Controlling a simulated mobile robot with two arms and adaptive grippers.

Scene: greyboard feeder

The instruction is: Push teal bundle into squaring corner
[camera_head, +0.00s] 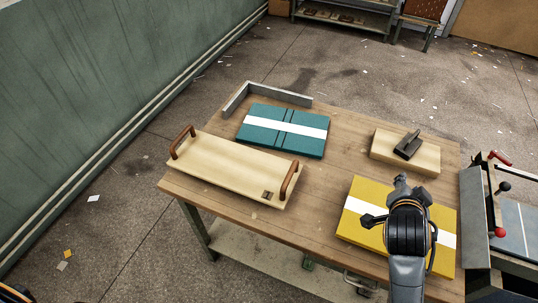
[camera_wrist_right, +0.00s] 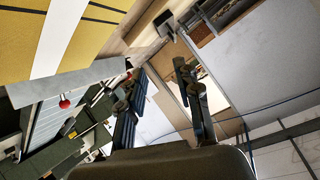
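The teal bundle (camera_head: 259,125) with a white band lies flat on the wooden table, near the L-shaped grey metal squaring corner (camera_head: 284,95). A strip of bare table shows between the bundle and the corner's far wall. A gap also seems to show at its left wall. My right gripper (camera_head: 387,202) is above the yellow bundle (camera_head: 359,193), well to the right of the teal one. In the right wrist view its two fingers (camera_wrist_right: 157,75) stand apart with nothing between them. My left gripper is out of view; only a dark part shows at the bottom left corner.
A wooden tray (camera_head: 225,170) with two brown handles stands in front of the teal bundle. A wooden block (camera_head: 421,155) with a dark tool (camera_head: 408,145) on it sits at the back right. A machine with red knobs (camera_head: 495,229) stands beside the table. Bare tabletop (camera_head: 345,150) lies between the bundles.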

